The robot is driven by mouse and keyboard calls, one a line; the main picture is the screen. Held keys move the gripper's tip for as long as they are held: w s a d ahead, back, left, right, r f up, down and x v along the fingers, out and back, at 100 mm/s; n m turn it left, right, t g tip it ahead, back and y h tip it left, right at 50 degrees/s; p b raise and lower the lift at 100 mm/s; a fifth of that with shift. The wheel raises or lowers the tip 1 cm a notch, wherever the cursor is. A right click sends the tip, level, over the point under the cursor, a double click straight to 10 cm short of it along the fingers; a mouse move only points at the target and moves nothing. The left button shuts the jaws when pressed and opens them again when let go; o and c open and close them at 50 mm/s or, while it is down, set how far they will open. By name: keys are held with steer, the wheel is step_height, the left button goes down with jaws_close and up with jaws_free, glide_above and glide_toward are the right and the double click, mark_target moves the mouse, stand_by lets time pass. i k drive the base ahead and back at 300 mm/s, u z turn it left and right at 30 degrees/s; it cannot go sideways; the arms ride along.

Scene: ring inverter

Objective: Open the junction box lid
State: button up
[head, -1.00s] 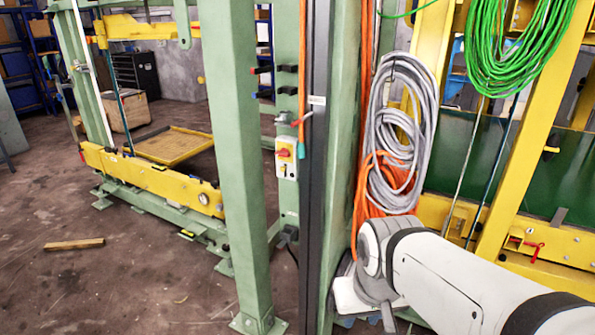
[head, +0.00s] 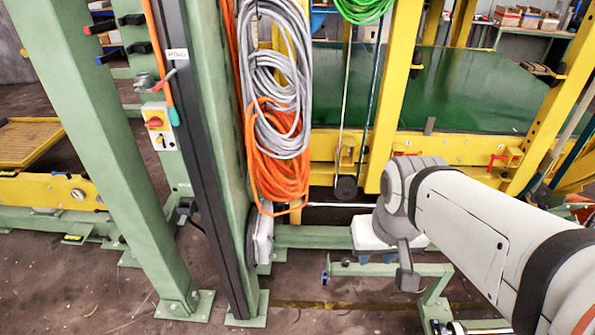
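A pale grey box (head: 263,238) is mounted low on the side of the green post, under the hanging cables, and is seen nearly edge-on. It may be the junction box; its lid cannot be made out. My white arm reaches in from the lower right, and its end is to the right of this box, apart from it in the picture. A dark grey part (head: 406,268) hangs below my wrist and may belong to my gripper. The fingertips cannot be made out.
A switch box (head: 160,126) with a red and yellow knob sits on the green frame. Grey and orange cable coils (head: 278,130) hang on the post. A low green frame (head: 440,285) stands below my arm. Yellow beams and a green panel (head: 470,90) are behind.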

mark_target(265, 229)
steer(key=z, duration=0.25)
steer(key=i, duration=0.75)
steer(key=u, duration=1.1)
